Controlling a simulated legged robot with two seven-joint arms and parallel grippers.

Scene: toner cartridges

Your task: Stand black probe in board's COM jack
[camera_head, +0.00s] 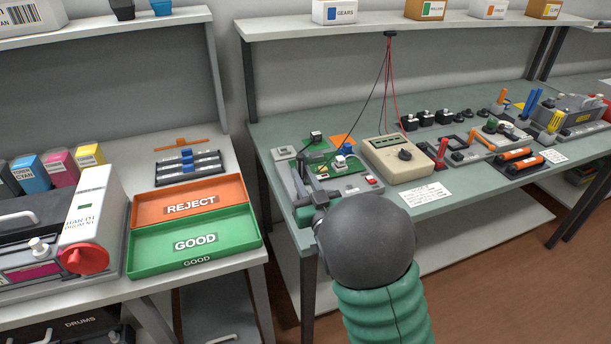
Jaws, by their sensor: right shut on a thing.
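My right gripper (317,184) reaches over the green bench from below, its grey wrist and green sleeve covering part of the front edge. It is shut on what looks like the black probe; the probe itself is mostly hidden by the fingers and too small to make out. The COM jack cannot be made out. My left gripper is not in view.
A white label card (424,194) lies in front. Several black parts and tools fill the bench's right side.

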